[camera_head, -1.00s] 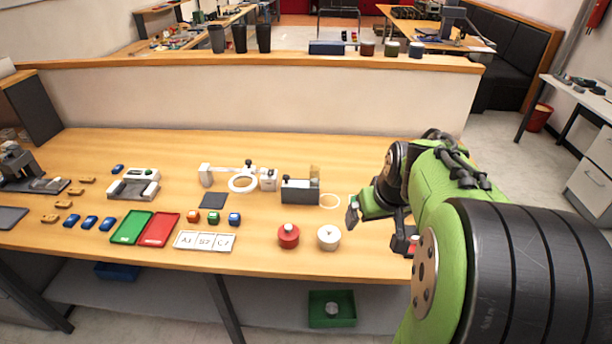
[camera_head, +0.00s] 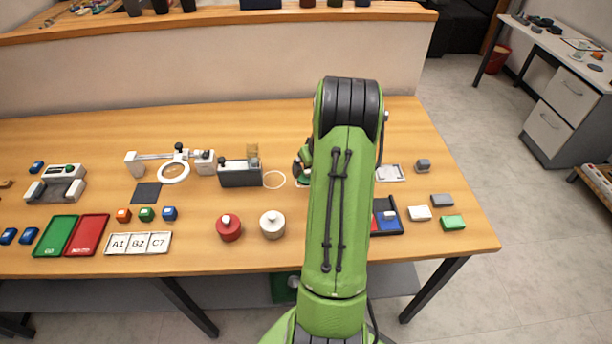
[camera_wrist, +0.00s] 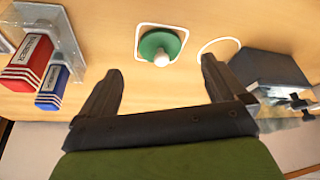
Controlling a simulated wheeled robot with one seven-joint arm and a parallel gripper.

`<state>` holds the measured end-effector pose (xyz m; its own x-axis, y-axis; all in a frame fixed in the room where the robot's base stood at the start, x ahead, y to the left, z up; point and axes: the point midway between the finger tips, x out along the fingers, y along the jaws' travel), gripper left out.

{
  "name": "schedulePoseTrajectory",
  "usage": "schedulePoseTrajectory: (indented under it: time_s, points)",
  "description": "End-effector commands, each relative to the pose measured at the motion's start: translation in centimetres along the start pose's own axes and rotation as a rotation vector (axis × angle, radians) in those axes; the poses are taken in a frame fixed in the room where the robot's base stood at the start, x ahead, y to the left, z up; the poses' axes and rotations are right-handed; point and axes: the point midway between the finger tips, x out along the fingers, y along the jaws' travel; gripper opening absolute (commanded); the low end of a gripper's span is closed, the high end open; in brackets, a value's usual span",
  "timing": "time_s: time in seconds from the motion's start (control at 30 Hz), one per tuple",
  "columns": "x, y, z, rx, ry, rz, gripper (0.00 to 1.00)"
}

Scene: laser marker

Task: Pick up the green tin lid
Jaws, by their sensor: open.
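The green tin lid (camera_wrist: 158,46) is a round green disc with a pale knob. In the wrist view it lies on the wooden table inside a white rounded outline, just beyond my fingertips and roughly midway between them. My gripper (camera_wrist: 160,68) is open and empty, with its two dark fingers spread wide.
A dark grey device (camera_head: 240,174) and a white ring outline (camera_head: 274,179) lie beside the lid's spot. Red (camera_wrist: 30,62) and blue (camera_wrist: 53,85) boxes stand in a tray on the other side. Red (camera_head: 229,229) and white (camera_head: 272,225) knobbed round pieces are nearer the table front.

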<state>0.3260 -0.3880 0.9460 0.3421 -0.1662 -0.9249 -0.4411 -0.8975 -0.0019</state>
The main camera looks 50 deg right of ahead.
Motion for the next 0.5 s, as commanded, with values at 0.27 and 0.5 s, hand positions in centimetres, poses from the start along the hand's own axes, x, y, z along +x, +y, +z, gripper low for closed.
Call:
schedulePoseTrajectory:
  time_s: [0.27,0.5]
  points:
    - [4.4,0.0,-0.1,-0.001,-0.002,-0.002,0.98]
    - [6.0,0.1,-0.2,-0.001,0.001,0.001,0.98]
